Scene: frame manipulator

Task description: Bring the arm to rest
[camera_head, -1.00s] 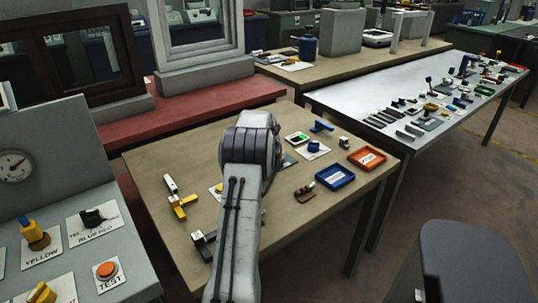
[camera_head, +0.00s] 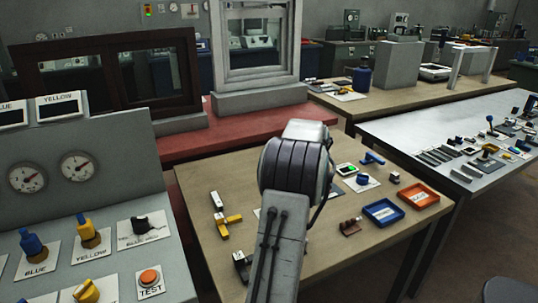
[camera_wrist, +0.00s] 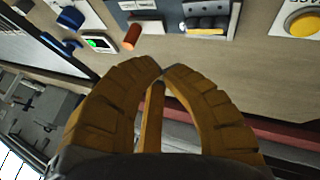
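My arm (camera_head: 288,200) reaches up over the wooden table in the head view, its rounded joint toward the far side. My gripper is hidden behind the arm there. In the wrist view my gripper (camera_wrist: 163,71) shows brown-orange fingers with their tips together. A thin bar of the same colour shows between them, and I see no object held. The fingers appear apart from the table items, which lie beyond the tips in that view.
The wooden table (camera_head: 330,262) holds a blue tray (camera_head: 383,212), an orange tray (camera_head: 419,195) and a yellow handle (camera_head: 229,219). A grey control panel (camera_head: 105,185) stands at left, a metal table (camera_head: 400,128) at right. A window frame (camera_head: 258,83) stands behind.

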